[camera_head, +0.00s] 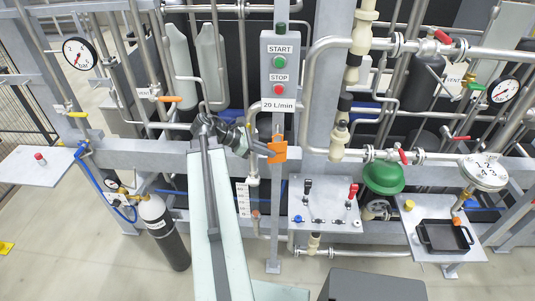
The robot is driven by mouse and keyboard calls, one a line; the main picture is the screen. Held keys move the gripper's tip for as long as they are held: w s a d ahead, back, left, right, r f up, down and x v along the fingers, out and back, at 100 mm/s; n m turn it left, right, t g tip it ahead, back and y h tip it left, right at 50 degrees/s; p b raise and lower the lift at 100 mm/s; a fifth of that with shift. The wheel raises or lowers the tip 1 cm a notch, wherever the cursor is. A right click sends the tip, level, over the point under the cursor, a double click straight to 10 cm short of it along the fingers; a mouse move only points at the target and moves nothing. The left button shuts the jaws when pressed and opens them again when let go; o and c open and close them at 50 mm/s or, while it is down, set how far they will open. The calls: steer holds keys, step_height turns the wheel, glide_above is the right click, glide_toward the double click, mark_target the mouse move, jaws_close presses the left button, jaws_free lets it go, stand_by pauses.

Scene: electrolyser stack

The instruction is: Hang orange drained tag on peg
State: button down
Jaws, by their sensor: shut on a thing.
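My gripper (266,147) is at the end of my outstretched arm, in the middle of the picture. It is shut on the orange tag (279,150), held by its left side. The tag is in front of the grey post, below the START/STOP box (280,70). The peg cannot be made out; the tag or gripper may hide it. I cannot tell whether the tag touches the post.
A small shelf with black and red clips (325,212) is right of the post. A green round vessel (383,177) and a black tray (444,236) are farther right. A gas cylinder (163,232) stands left. Pipes fill the back.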

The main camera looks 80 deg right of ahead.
steer(key=d, duration=0.1)
steer(key=d+f+b, duration=0.1)
steer(key=d, duration=0.3)
steer(key=shift+w+d+f, duration=0.2)
steer(key=shift+w+f, duration=0.05)
steer(key=shift+w, duration=0.15)
stand_by(0.6)
steer(key=c, duration=1.5)
jaws_free()
